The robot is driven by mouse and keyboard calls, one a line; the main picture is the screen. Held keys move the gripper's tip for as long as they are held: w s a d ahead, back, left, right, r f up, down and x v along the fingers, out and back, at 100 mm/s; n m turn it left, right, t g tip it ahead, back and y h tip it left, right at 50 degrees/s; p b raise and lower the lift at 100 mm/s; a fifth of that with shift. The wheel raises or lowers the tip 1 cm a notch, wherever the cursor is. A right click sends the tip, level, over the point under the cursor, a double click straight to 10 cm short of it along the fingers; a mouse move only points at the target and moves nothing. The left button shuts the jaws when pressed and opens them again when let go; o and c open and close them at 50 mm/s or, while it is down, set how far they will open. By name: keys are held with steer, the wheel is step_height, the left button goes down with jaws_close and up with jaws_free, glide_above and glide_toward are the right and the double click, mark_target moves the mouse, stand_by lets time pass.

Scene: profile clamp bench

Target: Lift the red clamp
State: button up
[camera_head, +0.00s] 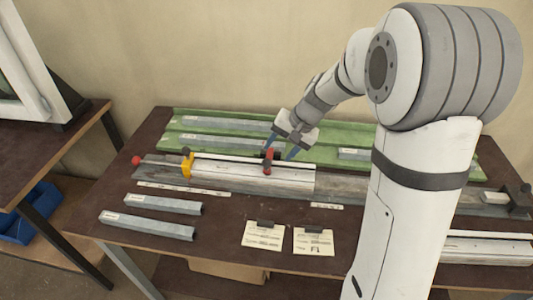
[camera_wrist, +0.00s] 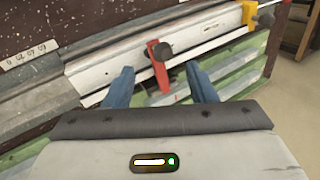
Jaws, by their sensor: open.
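The red clamp (camera_head: 268,163) sits on the white profile (camera_head: 230,170) on the bench, near the profile's right end. In the wrist view the red clamp (camera_wrist: 158,66) stands upright with a dark knob, between and just beyond my two blue fingertips. My gripper (camera_head: 281,148) is open above and around the clamp's place; its fingers (camera_wrist: 160,85) are spread on either side of it. I cannot tell whether either finger touches the clamp. A yellow clamp (camera_head: 187,165) sits farther left on the same profile and also shows in the wrist view (camera_wrist: 250,14).
Green racks (camera_head: 170,128) with grey profiles lie behind. Loose grey profiles (camera_head: 147,224) and two clipped cards (camera_head: 263,236) lie in front. A dark end stop (camera_head: 519,199) is at right. My arm hides part of the bench.

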mark_target(269, 160)
steer(key=x, duration=0.8)
steer(key=shift+w+a+p, duration=0.1)
steer(key=shift+w+p, duration=0.1)
steer(key=shift+p, duration=0.1)
steer(key=shift+c, duration=0.5)
steer(key=shift+r, duration=0.1)
jaws_close()
steer(key=shift+r, duration=0.1)
